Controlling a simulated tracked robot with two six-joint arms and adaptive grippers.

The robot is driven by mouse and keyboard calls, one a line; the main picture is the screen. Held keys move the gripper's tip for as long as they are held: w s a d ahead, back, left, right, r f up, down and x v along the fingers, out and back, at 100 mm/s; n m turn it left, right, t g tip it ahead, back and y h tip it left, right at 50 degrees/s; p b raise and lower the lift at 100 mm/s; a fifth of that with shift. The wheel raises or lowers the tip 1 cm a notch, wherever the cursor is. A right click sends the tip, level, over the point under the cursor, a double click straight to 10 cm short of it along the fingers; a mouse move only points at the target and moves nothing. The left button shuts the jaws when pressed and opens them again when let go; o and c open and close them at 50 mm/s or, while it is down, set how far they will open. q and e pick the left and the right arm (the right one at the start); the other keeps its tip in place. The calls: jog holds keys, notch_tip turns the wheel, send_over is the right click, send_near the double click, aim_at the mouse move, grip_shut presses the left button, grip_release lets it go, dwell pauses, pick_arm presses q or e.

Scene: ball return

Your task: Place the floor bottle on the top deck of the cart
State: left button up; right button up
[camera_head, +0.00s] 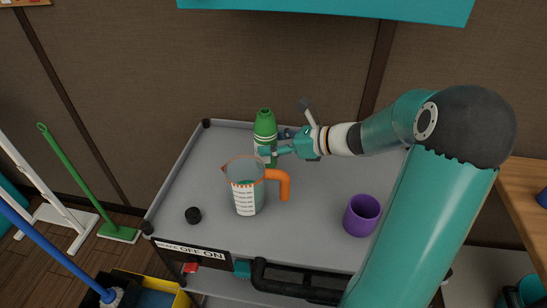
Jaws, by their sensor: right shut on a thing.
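A green bottle (265,124) with pale bands is upright over the far part of the cart's grey top deck (325,185). My right gripper (268,151) reaches in from the right and is shut on the bottle's lower half. The bottle's base is partly hidden by the fingers and the jug in front, so I cannot tell whether it touches the deck. My left gripper is not in view.
A clear measuring jug (246,198) with an orange handle stands just in front of the bottle. A purple cup (362,215) stands at the deck's right, and a small black cylinder (193,215) at its left.

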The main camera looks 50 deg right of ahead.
jog(key=shift+f+b, duration=0.3)
jog(key=shift+f, duration=1.9)
jog(key=shift+f, duration=0.1)
jog(key=o, duration=1.4)
jog(key=shift+r, duration=0.2)
jog(key=v, duration=1.2)
